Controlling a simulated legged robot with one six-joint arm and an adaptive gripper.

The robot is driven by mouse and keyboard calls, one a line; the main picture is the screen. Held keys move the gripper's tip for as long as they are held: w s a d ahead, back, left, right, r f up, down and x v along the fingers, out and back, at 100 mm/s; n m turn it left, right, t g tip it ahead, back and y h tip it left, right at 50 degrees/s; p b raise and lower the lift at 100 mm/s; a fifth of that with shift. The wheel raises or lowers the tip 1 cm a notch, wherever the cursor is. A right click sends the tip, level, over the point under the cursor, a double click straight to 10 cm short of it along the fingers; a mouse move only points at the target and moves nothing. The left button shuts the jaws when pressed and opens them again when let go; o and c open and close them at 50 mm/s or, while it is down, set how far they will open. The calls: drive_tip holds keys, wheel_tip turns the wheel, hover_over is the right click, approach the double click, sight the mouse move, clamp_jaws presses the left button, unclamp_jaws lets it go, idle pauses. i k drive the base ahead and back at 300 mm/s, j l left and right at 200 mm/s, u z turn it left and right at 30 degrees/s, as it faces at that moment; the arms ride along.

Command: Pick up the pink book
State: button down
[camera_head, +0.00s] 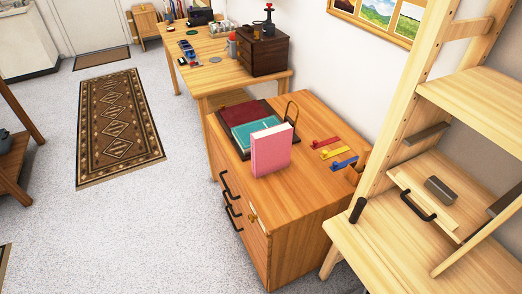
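The pink book (270,152) stands upright near the front left of a wooden cabinet top (305,185). A teal book or folder (252,132) is just behind it, partly hidden by it. The teal item is on or against a dark red flat item (231,115). My gripper is not in view.
Red (325,142), yellow (331,152) and blue (343,163) small items lie right of the book. A light wooden shelf unit (425,100) stands close on the right. A desk (213,76) with a dark drawer box (263,52) is behind. The carpet left of the cabinet is clear.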

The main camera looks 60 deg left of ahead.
sight(271, 147)
drive_tip(key=u, duration=2.2)
drive_tip(key=i+j, duration=0.1)
drive_tip(key=i, duration=0.45)
drive_tip(key=i+z, duration=0.1)
drive_tip(key=i, duration=0.45)
